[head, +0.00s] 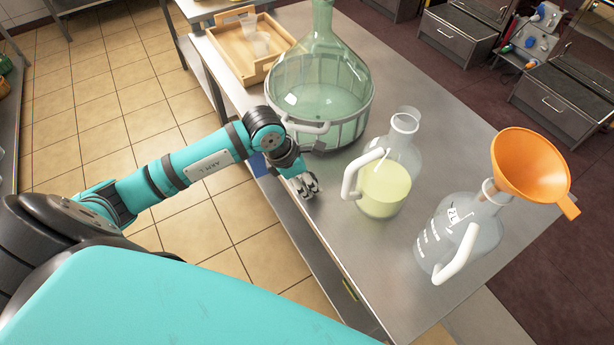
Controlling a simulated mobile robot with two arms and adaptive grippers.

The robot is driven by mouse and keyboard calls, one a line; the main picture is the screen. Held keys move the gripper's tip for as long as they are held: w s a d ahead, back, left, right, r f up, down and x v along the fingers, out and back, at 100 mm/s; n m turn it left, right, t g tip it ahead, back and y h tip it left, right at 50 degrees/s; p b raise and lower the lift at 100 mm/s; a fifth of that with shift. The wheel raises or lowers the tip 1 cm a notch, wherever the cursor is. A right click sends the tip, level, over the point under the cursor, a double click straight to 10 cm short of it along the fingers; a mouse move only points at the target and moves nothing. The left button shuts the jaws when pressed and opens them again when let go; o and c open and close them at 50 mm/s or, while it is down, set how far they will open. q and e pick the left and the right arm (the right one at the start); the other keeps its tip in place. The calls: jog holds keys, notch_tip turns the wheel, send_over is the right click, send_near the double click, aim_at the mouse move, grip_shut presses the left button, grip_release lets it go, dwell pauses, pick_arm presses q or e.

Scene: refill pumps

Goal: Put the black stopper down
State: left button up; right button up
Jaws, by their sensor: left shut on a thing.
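My left gripper (305,187) is at the left long edge of the steel table (345,255), low near the tabletop, between the big green glass carboy and the jug of yellow liquid. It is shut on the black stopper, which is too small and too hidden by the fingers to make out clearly. I cannot tell whether the stopper touches the table. My right gripper is not in view.
The green carboy (322,85) stands in a basket behind the gripper. A jug of yellow liquid (385,187) stands to its right. Farther right is a clear jug (455,235) with an orange funnel (530,162). A wooden tray (232,55) holds clear cups. The near tabletop is clear.

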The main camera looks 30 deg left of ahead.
pick_arm(q)
jog(key=shift+f, duration=0.2)
jog(key=shift+f, duration=0.1)
jog(key=o, duration=0.8)
jog(key=shift+o, duration=0.2)
jog(key=shift+r, duration=0.3)
jog(key=b+v, duration=0.1)
jog(key=v, duration=1)
jog(key=shift+s+r+b, duration=0.2)
jog(key=shift+r+b, duration=0.1)
jog(key=shift+b, duration=0.05)
jog(key=shift+a, duration=0.1)
